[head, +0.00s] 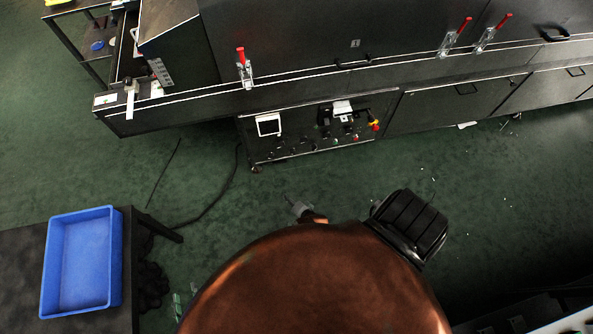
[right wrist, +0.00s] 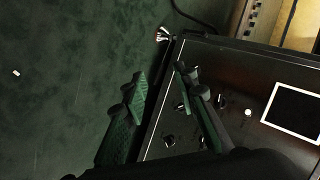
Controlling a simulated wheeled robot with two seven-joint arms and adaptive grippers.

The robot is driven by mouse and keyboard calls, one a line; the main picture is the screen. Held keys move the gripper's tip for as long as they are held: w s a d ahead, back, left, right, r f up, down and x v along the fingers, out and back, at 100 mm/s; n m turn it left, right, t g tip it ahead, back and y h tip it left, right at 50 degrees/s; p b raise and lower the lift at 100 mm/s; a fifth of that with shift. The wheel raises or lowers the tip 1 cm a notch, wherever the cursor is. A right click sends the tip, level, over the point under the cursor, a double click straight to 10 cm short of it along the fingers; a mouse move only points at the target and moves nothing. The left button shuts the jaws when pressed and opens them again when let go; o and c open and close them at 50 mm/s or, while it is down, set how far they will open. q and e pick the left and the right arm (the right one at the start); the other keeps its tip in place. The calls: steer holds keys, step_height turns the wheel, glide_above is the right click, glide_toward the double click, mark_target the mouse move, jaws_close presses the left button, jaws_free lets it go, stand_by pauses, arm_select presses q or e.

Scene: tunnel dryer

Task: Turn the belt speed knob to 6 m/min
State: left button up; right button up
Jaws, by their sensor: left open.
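The control panel (head: 291,126) of the dryer carries a white-framed screen, several small dark knobs and a red-and-yellow stop button (head: 375,125). In the right wrist view, knobs (right wrist: 220,101) and (right wrist: 168,140) show near the screen (right wrist: 295,110). The labels are too small to read, so I cannot tell which is the belt speed knob or its setting. My right gripper (right wrist: 161,76) is open near the panel's edge, with nothing seen between its fingers; one finger overlaps the knobs in view.
The long dark dryer (head: 290,40) has red-handled clamps (head: 241,60) above the panel. A blue tray (head: 118,262) sits on a dark table at lower left. A cable (head: 215,200) lies on the green floor. Floor in front of the panel is mostly clear.

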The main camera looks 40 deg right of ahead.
mark_target(272, 157)
arm_select(q)
step_height(272, 157, up, 2)
steer(key=shift+w+r+p, duration=0.1)
steer(key=shift+w+p, duration=0.05)
steer(key=shift+p, duration=0.45)
arm_select(e)
steer(key=s+n, duration=0.1)
steer(key=s, duration=0.2)
steer(key=shift+s+a+n+g, duration=0.15)
steer(key=shift+n+g, duration=0.25)
steer(key=shift+o, duration=0.6)
